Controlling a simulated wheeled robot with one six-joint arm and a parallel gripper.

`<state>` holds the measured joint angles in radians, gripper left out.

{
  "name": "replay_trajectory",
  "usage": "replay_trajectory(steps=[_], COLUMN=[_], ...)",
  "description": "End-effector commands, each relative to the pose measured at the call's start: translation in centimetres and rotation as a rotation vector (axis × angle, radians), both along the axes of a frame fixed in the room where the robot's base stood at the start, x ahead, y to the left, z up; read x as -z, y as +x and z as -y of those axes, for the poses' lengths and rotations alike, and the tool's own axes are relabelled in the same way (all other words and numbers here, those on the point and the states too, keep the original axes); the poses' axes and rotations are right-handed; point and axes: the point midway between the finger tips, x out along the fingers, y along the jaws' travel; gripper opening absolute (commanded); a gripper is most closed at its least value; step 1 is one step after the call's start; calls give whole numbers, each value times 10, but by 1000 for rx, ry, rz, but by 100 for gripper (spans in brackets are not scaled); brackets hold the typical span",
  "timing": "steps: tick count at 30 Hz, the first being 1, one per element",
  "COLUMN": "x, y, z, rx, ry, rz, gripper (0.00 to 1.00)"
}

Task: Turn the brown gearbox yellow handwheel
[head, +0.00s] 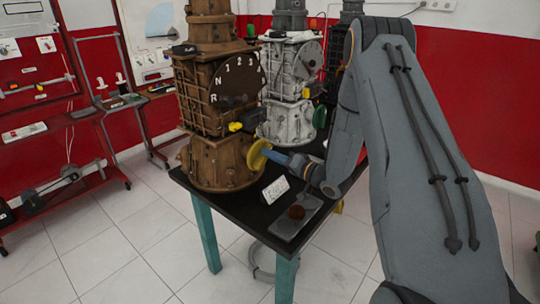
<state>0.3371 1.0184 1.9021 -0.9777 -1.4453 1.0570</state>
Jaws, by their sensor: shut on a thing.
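The brown gearbox (222,160) stands upright on a black-topped table (262,215), left of the middle in the head view. Its dial plate carries the marks R, N, 1, 2 and 3. The yellow handwheel (257,154) sits low on the right side of the gearbox. My gripper (268,153) reaches in from the right and is shut on the handwheel. Its fingertips are small here and partly hidden at the wheel. My arm fills the right part of the view.
A white gearbox (289,80) with a green handwheel (319,116) stands behind. Red training stands (135,110) are at the left. Tiled floor is free at front left.

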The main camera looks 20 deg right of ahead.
Motion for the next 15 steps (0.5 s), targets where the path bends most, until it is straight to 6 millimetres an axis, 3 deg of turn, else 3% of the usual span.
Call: replay_trajectory(steps=[15], x=[8], y=[3], z=[5], rx=[3], ry=[394], rz=[-284], gripper=[0])
